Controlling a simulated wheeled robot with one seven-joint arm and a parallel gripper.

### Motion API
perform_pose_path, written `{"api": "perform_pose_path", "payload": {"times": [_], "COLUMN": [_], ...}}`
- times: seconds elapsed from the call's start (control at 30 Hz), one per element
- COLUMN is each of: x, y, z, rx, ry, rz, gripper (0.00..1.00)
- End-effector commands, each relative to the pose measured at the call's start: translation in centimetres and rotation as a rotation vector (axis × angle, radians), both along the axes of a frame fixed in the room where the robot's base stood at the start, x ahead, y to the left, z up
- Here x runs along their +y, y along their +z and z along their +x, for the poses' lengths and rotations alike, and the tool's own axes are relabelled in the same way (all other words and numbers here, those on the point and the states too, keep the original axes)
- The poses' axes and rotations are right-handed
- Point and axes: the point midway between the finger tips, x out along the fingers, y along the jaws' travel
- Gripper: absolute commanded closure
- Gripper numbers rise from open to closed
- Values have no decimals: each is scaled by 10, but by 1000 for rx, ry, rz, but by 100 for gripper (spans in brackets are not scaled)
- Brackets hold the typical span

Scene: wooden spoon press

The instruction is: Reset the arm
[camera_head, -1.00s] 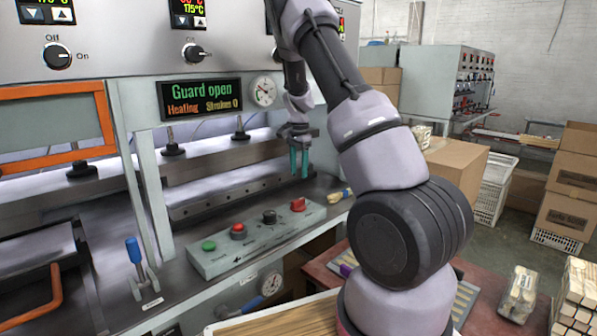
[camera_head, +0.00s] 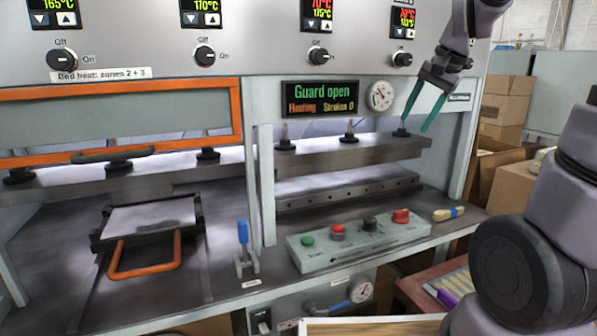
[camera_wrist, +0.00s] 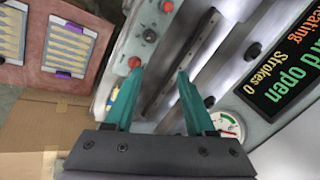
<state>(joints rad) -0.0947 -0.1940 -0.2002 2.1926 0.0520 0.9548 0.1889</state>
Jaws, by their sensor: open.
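My gripper (camera_head: 425,108) has two teal fingers, spread apart with nothing between them. In the head view it hangs at the upper right, in front of the right part of the press, to the right of the round gauge (camera_head: 381,95). In the wrist view the open fingers (camera_wrist: 152,100) point toward the press and its control box (camera_wrist: 138,42). My arm's large joint fills the right side of the head view.
The press display (camera_head: 320,97) reads "Guard open". The control box with buttons (camera_head: 358,240) sits on the ledge, beside a blue-handled lever (camera_head: 243,240). An orange-handled tray (camera_head: 150,222) lies at left. Cardboard boxes (camera_head: 505,105) stand at right.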

Motion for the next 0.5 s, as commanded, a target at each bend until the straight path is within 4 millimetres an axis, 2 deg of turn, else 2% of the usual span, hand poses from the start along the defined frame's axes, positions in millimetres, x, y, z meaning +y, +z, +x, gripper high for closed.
{"api": "perform_pose_path", "payload": {"times": [0.03,0.1,0.3,0.4,0.5], "x": [4,11,26,30,32], "y": [12,22,35,35,33], "z": [-20,-46,-112,-134,-147], "rx": [-44,-97,-231,-275,-302], "ry": [33,84,204,245,268], "rz": [-10,-35,-126,-168,-197], "gripper": [45,45,45,45,45]}}
